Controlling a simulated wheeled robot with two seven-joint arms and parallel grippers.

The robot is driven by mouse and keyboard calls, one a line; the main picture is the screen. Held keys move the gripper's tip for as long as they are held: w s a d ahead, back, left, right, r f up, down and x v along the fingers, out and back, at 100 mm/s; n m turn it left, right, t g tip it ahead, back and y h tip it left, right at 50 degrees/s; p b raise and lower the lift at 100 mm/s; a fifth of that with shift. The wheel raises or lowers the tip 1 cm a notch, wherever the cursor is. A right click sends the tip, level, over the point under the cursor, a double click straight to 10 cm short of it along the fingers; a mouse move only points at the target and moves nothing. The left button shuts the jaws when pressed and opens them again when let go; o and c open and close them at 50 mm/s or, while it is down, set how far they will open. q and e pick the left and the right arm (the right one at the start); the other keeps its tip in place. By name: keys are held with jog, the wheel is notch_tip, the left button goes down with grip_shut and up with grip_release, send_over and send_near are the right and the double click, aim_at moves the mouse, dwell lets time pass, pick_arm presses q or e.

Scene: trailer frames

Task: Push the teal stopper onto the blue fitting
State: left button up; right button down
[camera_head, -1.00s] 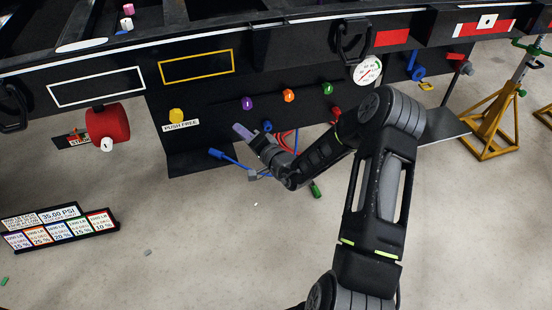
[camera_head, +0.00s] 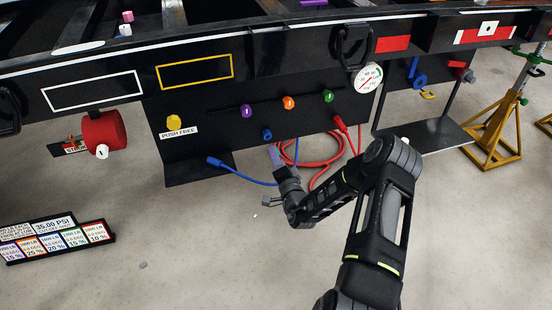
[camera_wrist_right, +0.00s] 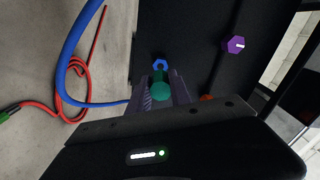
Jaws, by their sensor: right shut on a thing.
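The teal stopper (camera_wrist_right: 160,89) sits between the two fingers of my right gripper (camera_wrist_right: 161,97) in the right wrist view. The right gripper is shut on it. The blue fitting (camera_wrist_right: 160,64) shows as a ring just beyond the stopper; I cannot tell whether they touch. In the head view the blue fitting (camera_head: 267,134) is low on the black panel, and my right gripper (camera_head: 275,157) is below and slightly right of it, pointing up toward the panel. The stopper is hidden or too small to make out there. My left gripper is not in view.
Purple (camera_head: 247,111), orange (camera_head: 289,103) and green (camera_head: 328,96) fittings sit above on the panel (camera_head: 210,118). A yellow knob (camera_head: 174,121) is at the left. A blue hose (camera_head: 243,174) and coiled red hose (camera_head: 318,163) lie near the gripper.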

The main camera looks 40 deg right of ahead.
jog(key=shift+b+x, duration=1.15)
jog(key=shift+x, duration=0.55)
jog(key=shift+b+x, duration=0.55)
jog(key=shift+x, duration=0.45)
jog(key=shift+p, duration=1.15)
jog(key=shift+w+d, duration=0.2)
jog(key=shift+w, duration=0.25)
dwell(0.6)
jog(key=c, duration=1.1)
grip_release()
